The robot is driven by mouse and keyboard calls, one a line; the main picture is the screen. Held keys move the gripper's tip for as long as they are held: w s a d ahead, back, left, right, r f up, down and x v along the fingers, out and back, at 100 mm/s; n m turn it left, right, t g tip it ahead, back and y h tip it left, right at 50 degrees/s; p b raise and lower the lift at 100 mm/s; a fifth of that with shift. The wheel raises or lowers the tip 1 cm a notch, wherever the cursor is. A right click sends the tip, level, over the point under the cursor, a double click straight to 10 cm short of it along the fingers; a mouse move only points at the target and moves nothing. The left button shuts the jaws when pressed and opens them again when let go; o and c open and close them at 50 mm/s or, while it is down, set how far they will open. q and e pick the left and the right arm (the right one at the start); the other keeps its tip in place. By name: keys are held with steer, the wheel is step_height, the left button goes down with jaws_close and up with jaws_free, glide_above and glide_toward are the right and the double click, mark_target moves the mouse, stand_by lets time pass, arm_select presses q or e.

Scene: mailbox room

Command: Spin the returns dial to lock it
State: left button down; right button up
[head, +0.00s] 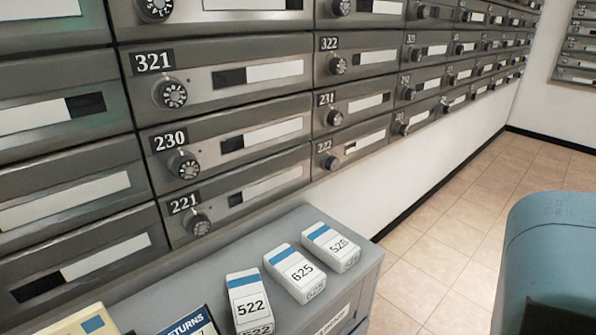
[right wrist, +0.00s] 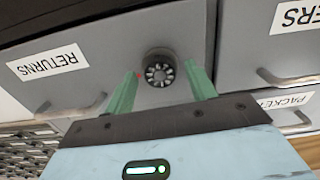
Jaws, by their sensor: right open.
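The returns dial (right wrist: 159,70) is a round black knob with a white-marked face on a grey drawer front, in the right wrist view. A white label reading RETURNS (right wrist: 48,62) shows upside down to its left on the same front. My right gripper (right wrist: 165,78) is open, with one green finger on each side of the dial. I see gaps between the fingers and the dial. A small red dot shows on the front beside the dial. In the head view neither gripper shows, and the returns dial is out of sight.
A grey cabinet top (head: 215,255) holds boxes labelled 522 (head: 249,302), 625 (head: 296,273) and 526 (head: 331,247), and a RETURNS sign (head: 188,322). Numbered mailboxes with dials (head: 172,95) line the wall. Drawer handles (right wrist: 283,77) flank the dial.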

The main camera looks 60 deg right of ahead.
steer(key=c, duration=1)
steer(key=shift+s+m, duration=0.1)
steer(key=shift+m, duration=0.3)
steer(key=m+b, duration=0.1)
steer(key=m, duration=3.3)
